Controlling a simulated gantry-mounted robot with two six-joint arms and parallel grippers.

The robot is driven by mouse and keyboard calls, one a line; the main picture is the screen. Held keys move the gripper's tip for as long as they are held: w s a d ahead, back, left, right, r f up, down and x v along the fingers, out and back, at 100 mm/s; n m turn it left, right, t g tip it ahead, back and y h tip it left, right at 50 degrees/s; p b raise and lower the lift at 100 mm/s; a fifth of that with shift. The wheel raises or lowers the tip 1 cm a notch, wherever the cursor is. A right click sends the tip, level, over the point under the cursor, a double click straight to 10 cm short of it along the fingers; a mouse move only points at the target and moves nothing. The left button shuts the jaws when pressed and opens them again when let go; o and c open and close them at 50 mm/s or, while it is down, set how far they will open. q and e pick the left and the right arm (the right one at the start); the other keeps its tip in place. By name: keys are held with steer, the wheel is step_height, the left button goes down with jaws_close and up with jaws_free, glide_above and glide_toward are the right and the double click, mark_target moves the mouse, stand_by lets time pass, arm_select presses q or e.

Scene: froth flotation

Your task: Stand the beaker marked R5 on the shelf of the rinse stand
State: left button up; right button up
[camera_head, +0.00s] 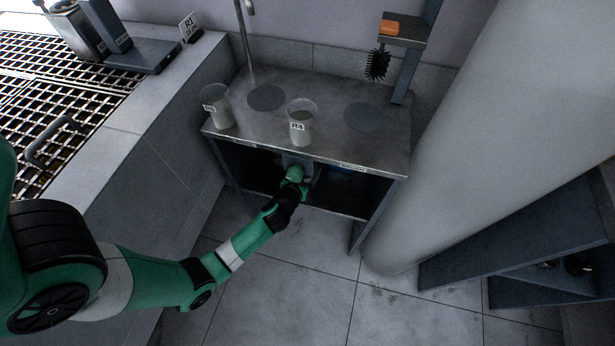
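The rinse stand appears to be the steel table (335,140) in the middle, with a small label on its front edge and a dark open shelf space (350,190) below. A beaker marked R4 (301,128) stands upright on the top near the front edge. Another beaker (217,108) stands at the top's left corner; its label is too small to read surely. I cannot make out a beaker marked R5. My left arm reaches under the top's front edge; its gripper (299,164) is in shadow at the shelf opening, its fingers and any load unclear. My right gripper is out of view.
Two dark round spots on the top, left (266,97) and right (362,117), are bare. A post with a brush (377,65) and an orange block (389,28) rises at the back right. A large pale column (480,120) stands close on the right.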

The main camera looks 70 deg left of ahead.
arm_select(q)
step_height(320, 180, down, 3)
steer(key=shift+f+b, duration=0.1)
steer(key=shift+b, duration=0.45)
steer(key=shift+s+d+r, duration=0.1)
steer(key=shift+r, duration=0.1)
steer(key=o, duration=1.5)
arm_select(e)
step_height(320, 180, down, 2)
arm_select(q)
steer(key=shift+r, duration=0.1)
steer(key=p+v, duration=0.3)
steer(key=v, duration=0.9)
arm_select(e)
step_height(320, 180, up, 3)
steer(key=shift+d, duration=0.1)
